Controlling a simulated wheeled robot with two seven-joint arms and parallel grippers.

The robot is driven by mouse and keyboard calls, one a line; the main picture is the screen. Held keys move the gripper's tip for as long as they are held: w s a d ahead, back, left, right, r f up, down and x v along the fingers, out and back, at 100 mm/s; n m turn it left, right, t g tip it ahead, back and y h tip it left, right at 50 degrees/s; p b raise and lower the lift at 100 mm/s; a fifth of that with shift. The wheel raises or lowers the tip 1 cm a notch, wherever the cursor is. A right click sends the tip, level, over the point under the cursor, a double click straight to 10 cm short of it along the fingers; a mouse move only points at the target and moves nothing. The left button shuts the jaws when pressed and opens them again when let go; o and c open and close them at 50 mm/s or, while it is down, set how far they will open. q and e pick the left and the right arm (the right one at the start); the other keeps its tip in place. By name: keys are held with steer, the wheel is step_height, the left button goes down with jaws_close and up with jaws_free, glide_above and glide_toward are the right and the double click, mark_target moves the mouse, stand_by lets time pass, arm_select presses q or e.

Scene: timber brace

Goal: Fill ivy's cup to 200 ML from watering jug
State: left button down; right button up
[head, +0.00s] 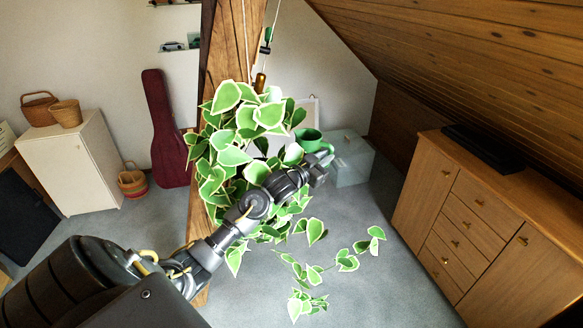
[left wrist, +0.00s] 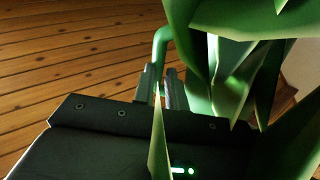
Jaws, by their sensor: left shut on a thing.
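The ivy (head: 225,150), with green leaves edged in pale cream, hangs in front of the timber post. I cannot make out its cup or any water level behind the leaves. A green vessel (head: 307,136), which looks like the watering jug, is beside the ivy on its right. My left gripper (head: 324,163) is shut on its handle, just below and right of the body. In the left wrist view the green handle (left wrist: 161,45) runs down to the fingers (left wrist: 158,86), with leaves close on the right. The jug's spout and contents are hidden. My right gripper is not in view.
The timber post (head: 220,50) stands behind the ivy, with a cord and brass piece (head: 260,82) hanging beside it. Trailing stems (head: 315,270) hang to the lower right. A wooden dresser (head: 470,225) stands right; a pale cabinet (head: 75,165) stands left.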

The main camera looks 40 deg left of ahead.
mark_target(329, 146)
arm_select(q)
steer(key=shift+d+r, duration=0.1)
steer(key=shift+r, duration=0.05)
steer(key=shift+r, duration=0.25)
steer(key=shift+r+p, duration=0.3)
steer(key=shift+r, duration=0.95)
